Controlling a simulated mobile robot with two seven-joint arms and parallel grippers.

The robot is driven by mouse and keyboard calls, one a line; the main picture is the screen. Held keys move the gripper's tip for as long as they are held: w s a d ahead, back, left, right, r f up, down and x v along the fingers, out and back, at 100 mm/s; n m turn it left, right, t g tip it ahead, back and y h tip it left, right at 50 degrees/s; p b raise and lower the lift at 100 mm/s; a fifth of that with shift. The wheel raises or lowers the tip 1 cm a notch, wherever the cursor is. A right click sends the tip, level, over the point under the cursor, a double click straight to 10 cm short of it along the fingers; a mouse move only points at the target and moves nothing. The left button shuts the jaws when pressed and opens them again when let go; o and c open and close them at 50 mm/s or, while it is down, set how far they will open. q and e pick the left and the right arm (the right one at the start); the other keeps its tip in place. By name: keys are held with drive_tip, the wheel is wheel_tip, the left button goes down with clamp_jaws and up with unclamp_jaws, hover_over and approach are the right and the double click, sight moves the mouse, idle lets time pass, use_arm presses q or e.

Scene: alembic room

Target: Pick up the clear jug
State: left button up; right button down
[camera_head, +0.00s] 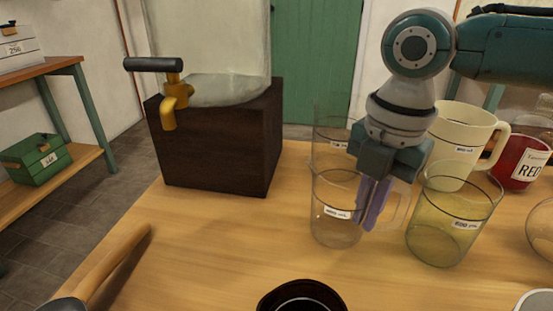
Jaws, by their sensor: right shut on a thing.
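The clear jug (333,219) is a see-through vessel with a white label, upright near the middle of the table. Its clear handle (402,207) points right. My right gripper (372,212) reaches down from above at the jug's right side, with its purple fingers between the jug's body and the outer part of the handle. It is shut on the jug; the exact contact is hard to see through the clear wall. Whether the jug's base touches the table I cannot tell. My left gripper is not in view.
A yellowish clear beaker (447,240) stands close right of the jug. A cream jug (459,140) and a red-filled vessel (517,160) stand behind it. Another clear vessel (329,137) is behind the jug. A dark box with a brass tap (218,145) is left. A dark round vessel (268,303) is in front.

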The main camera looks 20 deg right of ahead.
drive_tip(key=shift+r, duration=0.1)
idle(0.7)
drive_tip(key=s+a+r+m+p, duration=0.2)
drive_tip(key=r+m+p, duration=0.5)
drive_tip(key=r+p, duration=1.1)
drive_tip(key=s+a+r+m+p, duration=0.2)
drive_tip(key=r+m+p, duration=0.6)
drive_tip(key=r+p, duration=1.1)
drive_tip(key=s+a+r+m+p, duration=0.2)
drive_tip(key=s+r+m+p, duration=0.4)
drive_tip(key=r+p, duration=1.3)
wheel_tip(320, 180, up, 18)
drive_tip(key=shift+f+m+g+h, duration=0.1)
drive_tip(key=shift+m+g+h, duration=0.25)
drive_tip(key=shift+m, duration=0.65)
drive_tip(key=shift+s+a, duration=0.1)
